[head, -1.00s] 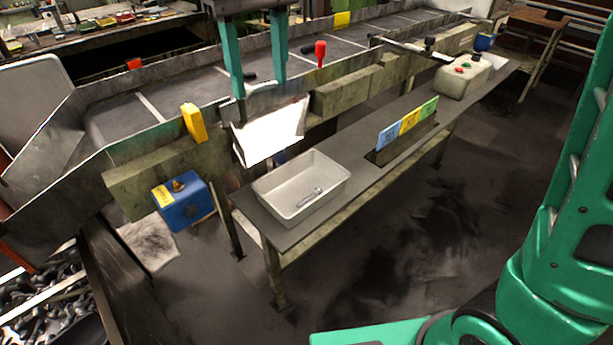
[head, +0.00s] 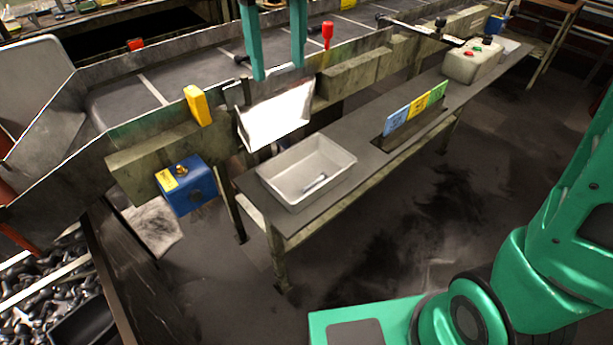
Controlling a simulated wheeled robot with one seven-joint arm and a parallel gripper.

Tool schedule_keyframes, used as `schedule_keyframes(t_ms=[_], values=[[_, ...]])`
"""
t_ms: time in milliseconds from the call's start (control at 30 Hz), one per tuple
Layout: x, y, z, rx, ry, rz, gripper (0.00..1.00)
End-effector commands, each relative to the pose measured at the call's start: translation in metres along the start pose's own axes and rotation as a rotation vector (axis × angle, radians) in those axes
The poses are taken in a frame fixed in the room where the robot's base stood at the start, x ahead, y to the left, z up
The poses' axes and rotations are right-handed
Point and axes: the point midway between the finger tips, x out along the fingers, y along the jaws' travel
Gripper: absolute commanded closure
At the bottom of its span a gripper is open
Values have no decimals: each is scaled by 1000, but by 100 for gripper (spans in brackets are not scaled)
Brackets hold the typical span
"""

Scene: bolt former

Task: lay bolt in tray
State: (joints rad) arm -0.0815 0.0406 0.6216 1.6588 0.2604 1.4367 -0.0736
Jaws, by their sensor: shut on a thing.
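The grey-white tray (head: 340,165) stands on the near-left end of a narrow dark bench. A small silvery bolt-like piece (head: 316,183) lies on the tray floor; its fine shape is too small to tell. My green arm (head: 560,225) rises at the right and leaves the picture at the right edge. My gripper is not in view, so what it holds cannot be seen.
Two teal uprights (head: 298,35) show behind the conveyor wall. A bright sheet-metal chute (head: 275,118) hangs behind the tray. Blue-yellow-green signs (head: 412,110) and a grey button box (head: 470,62) stand farther along the bench (head: 365,155). A blue box (head: 187,187) is left.

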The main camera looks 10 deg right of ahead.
Motion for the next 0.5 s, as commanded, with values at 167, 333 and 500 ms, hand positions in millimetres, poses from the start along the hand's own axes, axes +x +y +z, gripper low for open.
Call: schedule_keyframes(t_ms=[167, 333, 500], values=[[8, 9, 9, -8, 0, 0, 75], [21, 20, 24, -24, 0, -2, 75], [43, 37, 52, -41, -1, -4, 75]])
